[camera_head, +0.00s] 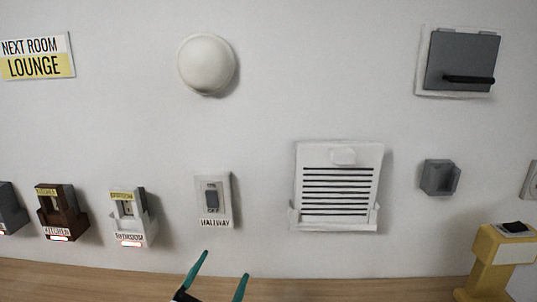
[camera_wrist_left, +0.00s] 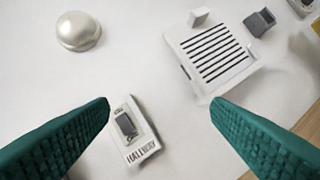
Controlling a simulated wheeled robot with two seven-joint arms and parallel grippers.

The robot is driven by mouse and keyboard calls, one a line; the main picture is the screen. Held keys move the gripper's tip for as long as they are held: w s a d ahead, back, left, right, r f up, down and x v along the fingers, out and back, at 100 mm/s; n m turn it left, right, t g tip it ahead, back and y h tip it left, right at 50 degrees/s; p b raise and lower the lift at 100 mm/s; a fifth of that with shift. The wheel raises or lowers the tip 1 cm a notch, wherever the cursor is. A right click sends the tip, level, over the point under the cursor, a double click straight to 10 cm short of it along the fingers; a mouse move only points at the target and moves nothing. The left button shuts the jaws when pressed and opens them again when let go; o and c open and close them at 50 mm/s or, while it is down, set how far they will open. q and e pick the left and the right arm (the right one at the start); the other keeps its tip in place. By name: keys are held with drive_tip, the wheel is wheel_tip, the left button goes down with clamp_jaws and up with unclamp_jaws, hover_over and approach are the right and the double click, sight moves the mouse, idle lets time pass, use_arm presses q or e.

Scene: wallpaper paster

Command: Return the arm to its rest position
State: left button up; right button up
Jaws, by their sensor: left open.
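My left gripper (camera_head: 218,277) shows at the bottom of the head view, its two teal fingers apart with nothing between them. It is in front of the wall, below the switch plate labelled HALLWAY (camera_head: 212,199). In the left wrist view the open fingers (camera_wrist_left: 160,108) frame the lower part of the picture, and the HALLWAY switch plate (camera_wrist_left: 131,130) shows between them, nearer the left finger. The fingers appear apart from the plate. My right gripper is not in view.
A white slatted vent (camera_head: 337,186) and a small grey holder (camera_head: 440,177) are on the wall to the right. A white dome (camera_head: 206,65) is above. Labelled holders (camera_head: 132,215) line the left. A yellow stand (camera_head: 494,262) stands at the lower right on a wooden surface (camera_head: 350,290).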

use_arm(q)
drive_tip(key=s+a+f+n+g+y, duration=0.35)
drive_tip(key=a+f+n+y, duration=0.3)
drive_tip(key=f, duration=0.45)
drive_tip(key=s+a+f+n+g, duration=0.1)
drive_tip(key=s+a+f+g, duration=0.2)
drive_tip(key=s+f+g, duration=0.55)
drive_tip(key=s+a+f+n+g, duration=0.15)
drive_tip(key=s+f+g, duration=0.35)
drive_tip(key=s+f, duration=0.55)
drive_tip(key=s+f+g, duration=0.1)
drive_tip(key=s+f, duration=0.2)
drive_tip(key=f, duration=2.1)
drive_tip(key=s+a+f, duration=0.2)
drive_tip(key=s+f, duration=0.5)
drive_tip(key=s, duration=0.1)
drive_tip(key=s+a+f+g, duration=0.1)
drive_tip(key=s+f, duration=0.7)
drive_tip(key=shift+a+m+y, duration=0.3)
drive_tip(key=shift+a+y, duration=0.05)
drive_tip(key=shift+y, duration=0.1)
